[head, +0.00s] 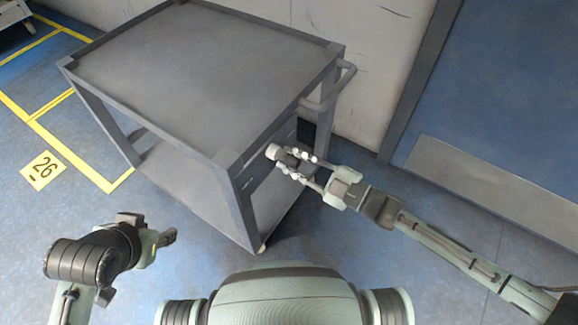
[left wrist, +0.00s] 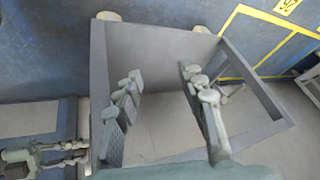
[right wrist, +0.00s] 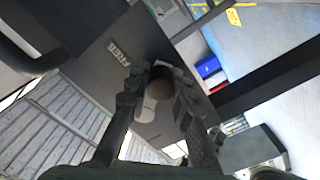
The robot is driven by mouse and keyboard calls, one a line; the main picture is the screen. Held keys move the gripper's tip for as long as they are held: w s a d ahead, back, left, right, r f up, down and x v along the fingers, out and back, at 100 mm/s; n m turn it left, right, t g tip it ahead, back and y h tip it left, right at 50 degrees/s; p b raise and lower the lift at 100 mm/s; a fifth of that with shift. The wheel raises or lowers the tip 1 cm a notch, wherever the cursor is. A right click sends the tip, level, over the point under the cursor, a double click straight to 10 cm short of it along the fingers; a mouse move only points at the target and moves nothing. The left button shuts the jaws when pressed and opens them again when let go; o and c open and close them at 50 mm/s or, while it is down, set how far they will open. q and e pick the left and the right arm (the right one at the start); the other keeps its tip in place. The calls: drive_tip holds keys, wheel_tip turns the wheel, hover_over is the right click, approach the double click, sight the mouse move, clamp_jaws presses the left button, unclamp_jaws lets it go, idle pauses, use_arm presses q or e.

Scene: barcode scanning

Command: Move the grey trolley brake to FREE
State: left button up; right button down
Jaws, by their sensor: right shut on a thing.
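The grey trolley (head: 190,60) stands on the blue floor. A pale brake knob (head: 273,152) sticks out at its right side, below the top. My right gripper (head: 293,160) is at this knob. In the right wrist view, my right gripper (right wrist: 158,75) has its fingers on both sides of the round knob (right wrist: 160,89), shut on it. A FREE label (right wrist: 118,52) shows on the dark panel up and left of the knob. The brake's exact setting cannot be told. My left gripper (head: 170,237) is apart from the trolley; its fingers are open and empty in the left wrist view (left wrist: 160,82).
A push handle (head: 330,90) sits at the trolley's right end. A blue door (head: 500,90) and a pale wall (head: 370,40) stand behind. Yellow floor lines and a yellow 26 marker (head: 41,170) lie at left. The floor in front is clear.

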use_arm(q)
drive_tip(key=shift+w+d+r+t, duration=0.15)
drive_tip(key=shift+w+d+t, duration=0.15)
drive_tip(key=shift+w, duration=0.2)
use_arm(e)
drive_tip(key=n, duration=0.1)
drive_tip(key=w+d+n, duration=0.1)
drive_tip(key=n, duration=0.1)
drive_tip(key=shift+w+d+n, duration=0.15)
drive_tip(key=shift+d+n, duration=0.05)
drive_tip(key=shift+n, duration=0.1)
drive_tip(key=shift+r, duration=0.15)
drive_tip(key=c, duration=1.3)
unclamp_jaws()
drive_tip(key=shift+r, duration=0.1)
use_arm(q)
drive_tip(key=shift+w, duration=0.1)
use_arm(e)
drive_tip(key=shift+a, duration=0.1)
drive_tip(key=v, duration=1.2)
drive_tip(key=shift+r, duration=0.1)
